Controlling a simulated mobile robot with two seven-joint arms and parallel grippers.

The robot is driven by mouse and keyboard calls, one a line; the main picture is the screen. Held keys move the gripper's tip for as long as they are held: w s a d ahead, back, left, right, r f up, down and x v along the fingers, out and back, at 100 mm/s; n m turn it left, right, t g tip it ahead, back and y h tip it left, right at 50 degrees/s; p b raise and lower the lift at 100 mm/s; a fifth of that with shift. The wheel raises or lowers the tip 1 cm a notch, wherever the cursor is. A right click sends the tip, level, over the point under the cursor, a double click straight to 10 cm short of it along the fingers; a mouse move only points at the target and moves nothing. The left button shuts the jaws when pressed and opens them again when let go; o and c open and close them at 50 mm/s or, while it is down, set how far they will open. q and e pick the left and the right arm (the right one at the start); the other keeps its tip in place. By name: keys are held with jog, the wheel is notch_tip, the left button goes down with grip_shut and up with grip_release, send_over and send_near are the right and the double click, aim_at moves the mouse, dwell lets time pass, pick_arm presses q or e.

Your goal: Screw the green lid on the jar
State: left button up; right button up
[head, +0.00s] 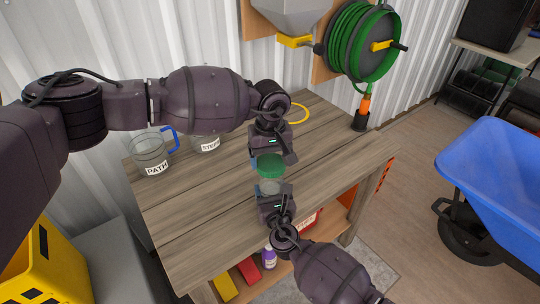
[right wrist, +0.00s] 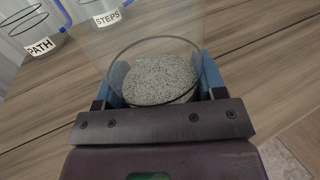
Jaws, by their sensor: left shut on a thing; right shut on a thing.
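The jar (head: 269,185) is clear glass and stands upright at the middle of the wooden table. My right gripper (head: 273,193) is shut on its lower part from the near side. I cannot tell whether the lid's threads are engaged. The lid is not visible in the right wrist view.
On the table (head: 190,225), a PATH pitcher (head: 150,150) with a blue handle and a STEPS container (head: 207,143) stand at left. A green hose reel (head: 362,40) hangs behind. A blue wheelbarrow (head: 500,180) stands at right.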

pick_arm(q)
jog(key=shift+f, duration=0.65)
jog(key=shift+f, duration=0.6)
pick_arm(e)
grip_shut()
pick_arm(q)
jog(key=m, duration=0.6)
jog(key=shift+d, duration=0.25)
jog(key=m, duration=0.7)
jog(key=shift+s+d, duration=0.15)
jog(key=shift+d, duration=0.1)
jog(key=o, duration=0.8)
